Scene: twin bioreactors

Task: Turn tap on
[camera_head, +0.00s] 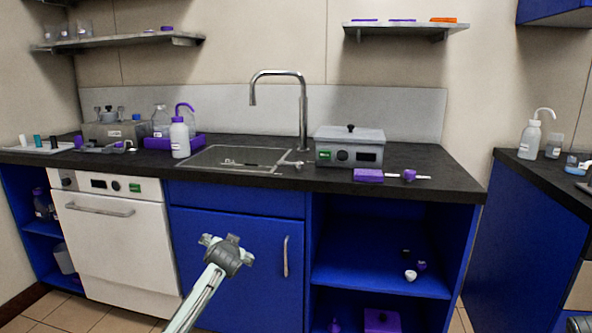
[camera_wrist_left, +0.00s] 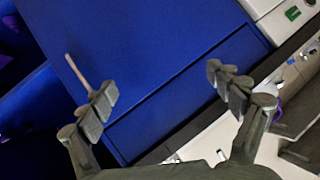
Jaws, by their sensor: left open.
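The tap is a tall chrome gooseneck (camera_head: 302,115) behind the sink, with its spout curving to the left. A small metal lever (camera_head: 291,163) lies low by its base at the sink's right edge; I cannot tell its exact position. The sink (camera_head: 215,156) is a rectangular basin set in the dark worktop. My left gripper (camera_head: 219,241) is in front of the blue cupboard door, below the worktop and well apart from the tap. In the left wrist view its two fingers (camera_wrist_left: 165,97) are spread with nothing between them.
The blue door (camera_head: 225,225) has a vertical handle (camera_head: 286,256) right of my left gripper. A grey lidded bath (camera_head: 348,145) stands right of the tap. A white wash bottle (camera_head: 179,138) stands left of the sink. The worktop's front edge (camera_head: 240,182) lies above my gripper.

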